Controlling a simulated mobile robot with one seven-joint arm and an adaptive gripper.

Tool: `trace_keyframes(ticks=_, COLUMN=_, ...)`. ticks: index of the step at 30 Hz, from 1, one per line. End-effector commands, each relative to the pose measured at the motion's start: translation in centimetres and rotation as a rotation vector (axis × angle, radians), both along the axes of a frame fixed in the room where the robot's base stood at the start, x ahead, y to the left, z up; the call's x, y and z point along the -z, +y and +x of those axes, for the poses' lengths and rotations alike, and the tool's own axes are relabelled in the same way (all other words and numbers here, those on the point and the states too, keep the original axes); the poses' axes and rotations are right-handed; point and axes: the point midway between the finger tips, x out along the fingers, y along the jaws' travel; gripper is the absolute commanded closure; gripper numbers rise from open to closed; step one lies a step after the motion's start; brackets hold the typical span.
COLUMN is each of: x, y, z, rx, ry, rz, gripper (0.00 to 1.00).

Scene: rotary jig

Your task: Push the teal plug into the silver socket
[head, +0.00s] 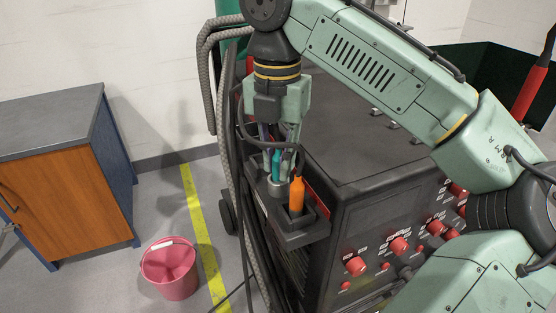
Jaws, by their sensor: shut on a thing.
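My gripper (280,158) points down over the holder on the side of the dark machine. Its fingers are closed around the teal plug (276,164), which is held upright. A silver socket (276,189) shows directly below the plug, inside the holder. The plug's lower end is at or just above the socket's top. I cannot tell from this view whether it is inside. The fingers and a looping cable hide part of the plug.
An orange-handled thing (297,194) stands in the holder (300,238) close to the right of the socket. The dark machine (360,215) with red knobs is to the right. A pink bucket (170,270) and a cabinet (65,190) stand on the left.

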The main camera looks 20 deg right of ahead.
Motion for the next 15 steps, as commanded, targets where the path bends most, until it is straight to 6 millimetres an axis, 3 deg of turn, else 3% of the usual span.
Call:
trace_keyframes(ticks=4, x=0.38, y=0.01, z=0.03, rx=-0.002, ry=-0.001, rz=0.002, gripper=1.0)
trace_keyframes(ticks=5, x=0.34, y=0.0, z=0.03, rx=-0.001, ry=-0.001, rz=0.001, gripper=0.82)
trace_keyframes(ticks=13, x=0.34, y=0.0, z=0.01, rx=0.0, ry=0.0, rz=0.0, gripper=0.64)
trace_keyframes(ticks=15, x=0.34, y=0.01, z=0.01, rx=0.0, ry=0.0, rz=0.0, gripper=0.64)
